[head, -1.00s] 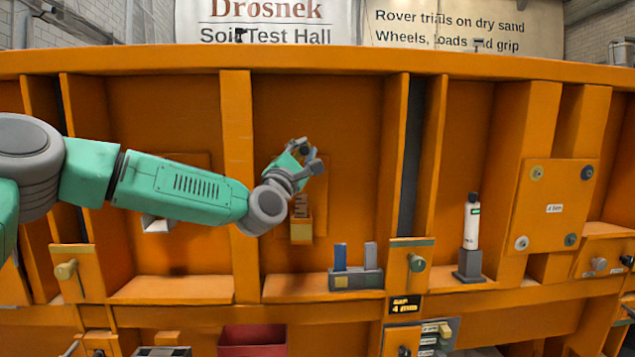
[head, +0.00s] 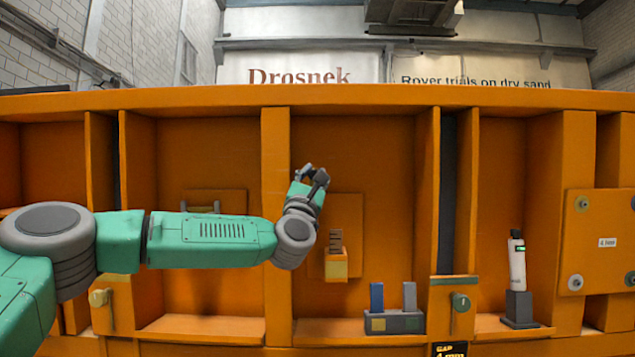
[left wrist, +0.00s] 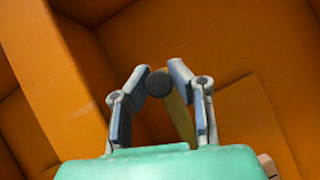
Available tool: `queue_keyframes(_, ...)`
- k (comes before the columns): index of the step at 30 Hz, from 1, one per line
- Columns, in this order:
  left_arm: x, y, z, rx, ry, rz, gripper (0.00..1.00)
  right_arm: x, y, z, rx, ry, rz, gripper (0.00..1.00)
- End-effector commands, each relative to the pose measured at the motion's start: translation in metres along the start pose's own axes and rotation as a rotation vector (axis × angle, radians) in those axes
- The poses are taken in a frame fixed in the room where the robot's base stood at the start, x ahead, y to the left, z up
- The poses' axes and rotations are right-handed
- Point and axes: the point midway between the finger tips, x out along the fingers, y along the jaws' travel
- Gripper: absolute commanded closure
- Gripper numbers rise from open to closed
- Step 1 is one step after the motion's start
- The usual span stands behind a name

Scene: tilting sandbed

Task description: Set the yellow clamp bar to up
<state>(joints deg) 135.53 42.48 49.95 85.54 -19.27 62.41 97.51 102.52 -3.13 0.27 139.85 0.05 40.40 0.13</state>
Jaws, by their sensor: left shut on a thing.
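My left gripper (head: 314,176) is high in the middle bay of the orange wall, above and slightly left of a yellow-orange block (head: 336,264) with a dark notched strip over it. In the left wrist view its fingers (left wrist: 159,74) close around a dark round knob (left wrist: 158,84). A yellow bar (left wrist: 181,116), likely the clamp bar, runs down beside the knob, partly hidden by a finger. The bar cannot be made out in the head view. My right gripper is not in view.
Below right, a grey holder (head: 394,322) with two upright blocks stands on the bay's ledge. A white bottle-like device (head: 516,264) stands in the bay to the right. Upright orange ribs (head: 276,205) divide the bays.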

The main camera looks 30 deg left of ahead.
Motion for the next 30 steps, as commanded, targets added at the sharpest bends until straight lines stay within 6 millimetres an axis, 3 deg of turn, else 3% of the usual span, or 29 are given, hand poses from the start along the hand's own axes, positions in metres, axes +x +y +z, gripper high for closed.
queue_keyframes(1,-0.005,-0.007,-0.008,0.003,0.012,-0.016,1.0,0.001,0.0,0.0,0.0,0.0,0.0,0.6)
queue_keyframes(9,-0.005,-0.008,-0.008,0.005,0.012,-0.018,1.0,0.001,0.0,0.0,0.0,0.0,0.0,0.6)
queue_keyframes(10,-0.005,-0.009,-0.008,0.005,0.012,-0.018,0.77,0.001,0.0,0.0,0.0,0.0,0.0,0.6)
queue_keyframes(12,-0.005,-0.008,-0.008,0.005,0.012,-0.017,0.59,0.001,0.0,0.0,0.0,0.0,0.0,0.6)
queue_keyframes(23,-0.005,-0.004,-0.003,0.002,0.005,-0.009,0.59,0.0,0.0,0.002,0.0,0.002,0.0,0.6)
queue_keyframes(30,-0.041,-0.004,-0.004,0.0,0.007,-0.011,0.59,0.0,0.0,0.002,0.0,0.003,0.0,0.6)
